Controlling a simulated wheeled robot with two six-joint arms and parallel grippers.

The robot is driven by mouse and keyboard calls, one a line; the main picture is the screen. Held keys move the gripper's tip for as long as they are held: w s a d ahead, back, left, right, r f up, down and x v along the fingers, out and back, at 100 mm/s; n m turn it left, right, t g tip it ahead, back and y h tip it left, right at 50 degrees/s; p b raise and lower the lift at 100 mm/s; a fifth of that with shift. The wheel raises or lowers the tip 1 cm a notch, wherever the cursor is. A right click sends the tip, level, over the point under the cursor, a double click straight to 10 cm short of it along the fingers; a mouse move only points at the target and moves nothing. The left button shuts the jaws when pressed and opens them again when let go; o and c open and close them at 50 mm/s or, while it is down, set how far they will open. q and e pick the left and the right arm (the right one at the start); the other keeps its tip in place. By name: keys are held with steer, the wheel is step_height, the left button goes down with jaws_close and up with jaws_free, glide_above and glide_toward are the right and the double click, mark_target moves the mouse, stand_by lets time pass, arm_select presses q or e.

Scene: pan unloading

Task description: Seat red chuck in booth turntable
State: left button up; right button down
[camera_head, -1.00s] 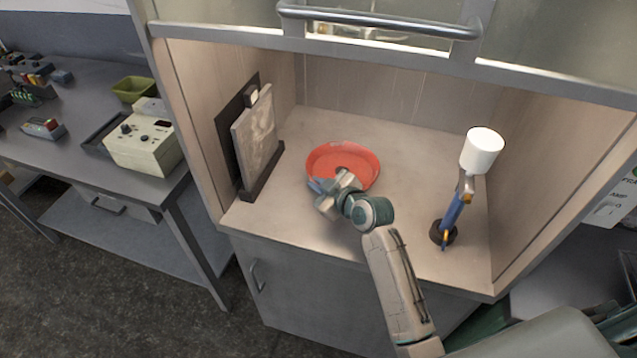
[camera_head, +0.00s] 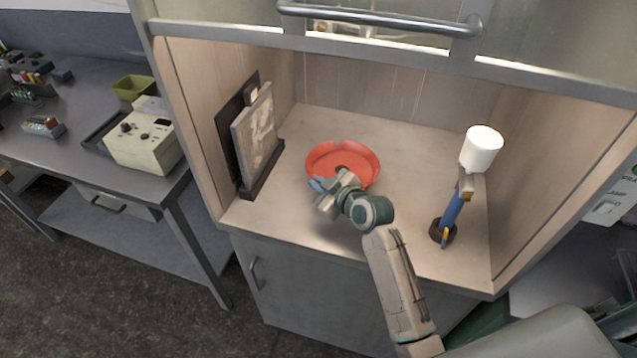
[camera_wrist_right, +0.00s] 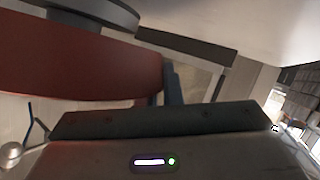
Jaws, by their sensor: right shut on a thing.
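The red chuck (camera_head: 357,157) is a shallow round red dish with a dark spot at its middle, inside the booth near the centre of its floor. My right gripper (camera_head: 328,188) is shut on its near side. In the right wrist view the red chuck (camera_wrist_right: 75,68) fills the left side, against a dark gripper finger (camera_wrist_right: 172,85). A dark grey round part (camera_wrist_right: 95,12) shows above it there; I cannot tell whether it is the turntable. What lies under the chuck is hidden in the head view. My left gripper is not in view.
A spray gun with a white cup (camera_head: 482,148) stands on a dark round base (camera_head: 442,232) at the booth's right. A framed panel (camera_head: 254,137) leans at the left wall. The booth floor (camera_head: 410,180) is clear between. A bench (camera_head: 60,150) stands outside left.

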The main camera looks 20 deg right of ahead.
steer(key=shift+f+b, duration=0.3)
steer(key=shift+f, duration=0.2)
stand_by(0.6)
steer(key=c, duration=1.9)
jaws_free()
steer(key=shift+s+d+r+p, duration=0.25)
steer(key=shift+s+r+p, duration=0.15)
steer(key=shift+s, duration=0.2)
steer(key=shift+p+v, duration=1)
steer(key=shift+v, duration=1.05)
steer(key=p+v, duration=0.2)
steer(key=v, duration=0.3)
steer(key=shift+s, duration=0.3)
steer(key=shift+f, duration=0.1)
